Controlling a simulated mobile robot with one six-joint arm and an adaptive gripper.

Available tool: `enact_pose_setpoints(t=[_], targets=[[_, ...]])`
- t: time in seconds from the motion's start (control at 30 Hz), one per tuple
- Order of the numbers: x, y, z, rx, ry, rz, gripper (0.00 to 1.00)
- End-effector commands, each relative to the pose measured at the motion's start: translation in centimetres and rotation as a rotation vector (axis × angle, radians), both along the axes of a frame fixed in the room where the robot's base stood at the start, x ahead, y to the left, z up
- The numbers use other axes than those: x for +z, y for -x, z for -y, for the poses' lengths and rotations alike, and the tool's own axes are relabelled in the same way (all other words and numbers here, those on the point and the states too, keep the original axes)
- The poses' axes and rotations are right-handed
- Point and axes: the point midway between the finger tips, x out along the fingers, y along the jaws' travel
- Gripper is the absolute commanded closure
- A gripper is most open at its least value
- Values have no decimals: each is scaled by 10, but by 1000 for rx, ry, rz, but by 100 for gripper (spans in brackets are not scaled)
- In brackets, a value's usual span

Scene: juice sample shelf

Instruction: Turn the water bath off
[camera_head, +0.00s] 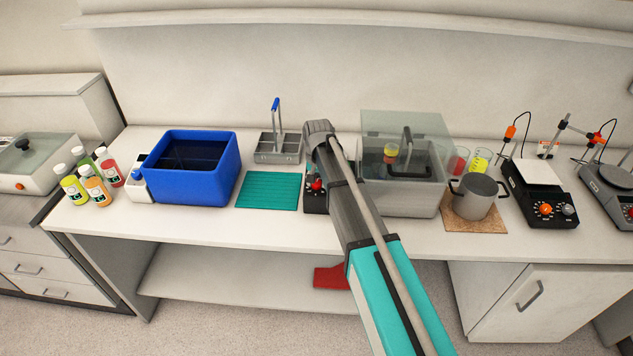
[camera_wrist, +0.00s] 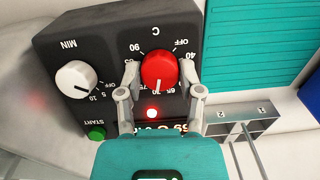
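In the wrist view the box's red knob (camera_wrist: 158,68) has a white line pointing at the numbered part of the scale, away from OFF. A red lamp (camera_wrist: 152,113) is lit beside it. My gripper (camera_wrist: 161,68) has one finger on each side of the red knob, with narrow gaps seeming to show; contact is unclear.
The box also has a white minutes knob (camera_wrist: 76,79) and a green START button (camera_wrist: 96,132). A teal mat (camera_head: 267,191) and blue tub (camera_head: 205,187) are to the left. A pot (camera_head: 474,199) stands to the right. A metal rack (camera_head: 277,151) is behind the mat.

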Motion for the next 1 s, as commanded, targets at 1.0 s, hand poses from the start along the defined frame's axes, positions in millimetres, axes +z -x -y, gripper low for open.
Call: enact_pose_setpoints(t=[1.0], targets=[[-1,0,-2,320,85,0,100]])
